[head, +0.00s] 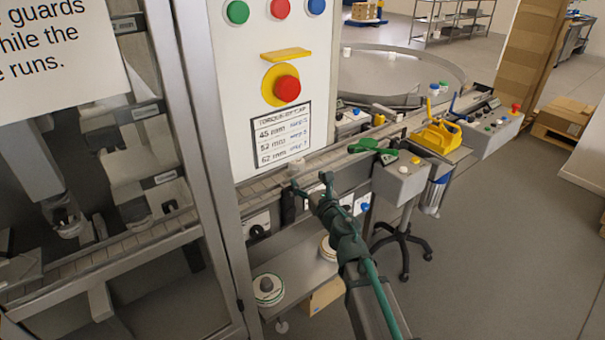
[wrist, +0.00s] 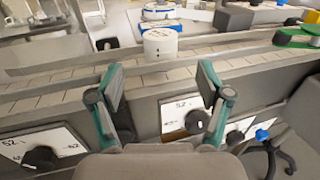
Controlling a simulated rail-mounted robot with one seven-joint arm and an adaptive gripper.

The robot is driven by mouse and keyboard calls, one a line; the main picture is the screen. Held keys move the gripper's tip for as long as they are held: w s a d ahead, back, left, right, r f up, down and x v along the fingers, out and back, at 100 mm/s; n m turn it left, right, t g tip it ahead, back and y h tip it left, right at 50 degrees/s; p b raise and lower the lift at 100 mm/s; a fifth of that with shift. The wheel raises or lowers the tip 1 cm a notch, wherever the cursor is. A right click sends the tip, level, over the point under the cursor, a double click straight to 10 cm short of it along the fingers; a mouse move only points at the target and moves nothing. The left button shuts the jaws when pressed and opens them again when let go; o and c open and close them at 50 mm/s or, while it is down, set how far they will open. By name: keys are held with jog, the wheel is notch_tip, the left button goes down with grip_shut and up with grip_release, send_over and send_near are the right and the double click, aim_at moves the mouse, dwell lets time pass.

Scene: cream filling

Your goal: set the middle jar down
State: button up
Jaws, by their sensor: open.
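A small white jar (wrist: 160,44) stands upright on the conveyor (wrist: 60,90) straight ahead of my gripper (wrist: 160,84) in the wrist view. The two green-and-grey fingers are spread wide with nothing between them, and the jar is beyond their tips, apart from them. In the head view my gripper (head: 311,182) is at the near edge of the conveyor, and the pale jar (head: 297,166) shows just past the left finger. I cannot tell from its looks whether this is the middle jar.
Blue-lidded containers (wrist: 158,12) stand behind the conveyor. A green tool (head: 374,150) and a yellow holder (head: 436,137) lie to the right along the line. A control panel (head: 275,90) and guarded machine stand left. Knobs (wrist: 196,121) line the conveyor's front below my fingers.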

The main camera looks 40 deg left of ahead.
jog(key=w+d+f+m+t+h, duration=0.2)
jog(key=w+d+f+m+h, duration=0.25)
jog(key=d+f+m, duration=0.4)
jog(key=w+d+f+m+t+h, duration=0.2)
jog(key=w+d+f+m+h, duration=0.3)
jog(key=d+f, duration=0.65)
jog(key=s+d+f+m+g+h, duration=0.25)
jog(key=d+f+m, duration=0.5)
jog(key=d, duration=0.45)
jog(key=s+d+f+m+g+h, duration=0.1)
jog(key=d+f+m+h, duration=0.4)
jog(key=d+f, duration=0.6)
jog(key=s+d+f+m+g+h, duration=0.1)
jog(key=s+d+f+m+g, duration=0.4)
jog(key=s+d, duration=0.45)
jog(key=s+d+f+m+g+h, duration=0.1)
jog(key=s+d+f+m+g, duration=0.3)
jog(key=s+d+f+m, duration=0.45)
jog(key=s+d+f+m+g+y, duration=0.1)
jog(key=s+m+g, duration=0.2)
jog(key=s, duration=0.8)
jog(key=s+m+g+y, duration=0.2)
jog(key=s+m+g, duration=0.2)
jog(key=s, duration=0.8)
jog(key=shift+s+d+f+m, duration=0.15)
jog(key=shift+d+f+m, duration=0.25)
jog(key=shift+m, duration=0.35)
jog(key=shift+r, duration=0.15)
